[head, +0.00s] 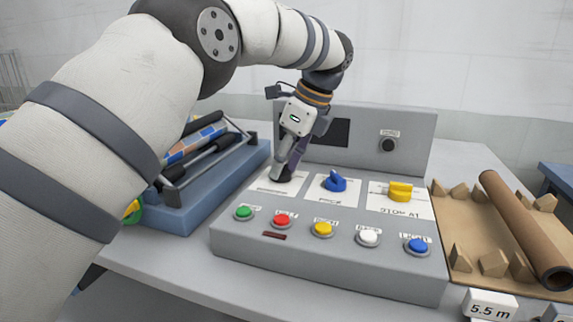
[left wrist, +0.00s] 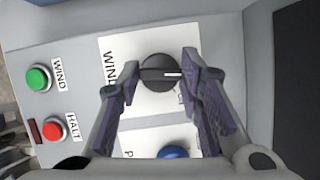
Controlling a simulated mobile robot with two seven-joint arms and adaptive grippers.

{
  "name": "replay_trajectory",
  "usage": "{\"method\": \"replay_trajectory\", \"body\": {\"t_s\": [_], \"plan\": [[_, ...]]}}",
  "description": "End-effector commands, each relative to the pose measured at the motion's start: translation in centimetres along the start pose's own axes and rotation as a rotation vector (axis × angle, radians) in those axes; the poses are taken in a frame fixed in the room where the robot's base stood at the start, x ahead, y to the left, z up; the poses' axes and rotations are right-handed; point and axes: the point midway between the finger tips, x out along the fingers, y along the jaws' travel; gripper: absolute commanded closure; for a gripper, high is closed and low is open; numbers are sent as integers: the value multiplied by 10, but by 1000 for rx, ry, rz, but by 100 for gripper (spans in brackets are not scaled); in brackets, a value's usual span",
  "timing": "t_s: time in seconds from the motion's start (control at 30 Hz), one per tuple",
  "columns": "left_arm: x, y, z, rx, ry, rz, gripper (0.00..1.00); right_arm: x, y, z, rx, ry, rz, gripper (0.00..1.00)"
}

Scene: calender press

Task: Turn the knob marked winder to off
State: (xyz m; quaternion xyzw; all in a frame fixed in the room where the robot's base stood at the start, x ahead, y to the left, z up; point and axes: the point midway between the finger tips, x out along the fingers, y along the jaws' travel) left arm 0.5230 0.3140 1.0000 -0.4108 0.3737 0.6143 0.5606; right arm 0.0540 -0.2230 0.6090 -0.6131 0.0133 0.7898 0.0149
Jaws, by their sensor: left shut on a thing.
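The black winder knob (left wrist: 158,72) sits on a white label plate (left wrist: 112,75) in the left wrist view; the letters "WIND" show beside it, the rest hidden by a finger. A pale pointer line on the knob lies crosswise, pointing at the right finger. My left gripper (left wrist: 160,78) has a finger on each side of the knob and is shut on it. In the head view, my left gripper (head: 285,165) reaches down onto the leftmost knob of the grey console (head: 230,240), mostly hiding it. My right gripper is not in view.
A blue knob (head: 334,181) and a yellow knob (head: 400,191) stand to the right. Green, red, yellow, white and blue buttons line the front. A blue tray (head: 185,218) with rollers is left; a cardboard tube (head: 525,230) lies right.

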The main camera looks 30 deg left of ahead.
Motion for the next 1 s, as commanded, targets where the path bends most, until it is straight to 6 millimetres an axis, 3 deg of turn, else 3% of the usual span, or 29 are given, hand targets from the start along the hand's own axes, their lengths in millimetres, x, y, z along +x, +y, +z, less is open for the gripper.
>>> {"method": "replay_trajectory", "body": {"t_s": [0.33,0.9,0.93,1.0], "plan": [[3,-1,-1,-122,0,55,94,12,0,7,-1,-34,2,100],[2,0,-1,-146,1,65,94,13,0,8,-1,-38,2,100],[2,0,-1,-146,1,66,60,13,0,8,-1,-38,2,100],[2,0,0,-146,1,65,46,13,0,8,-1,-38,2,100]]}}
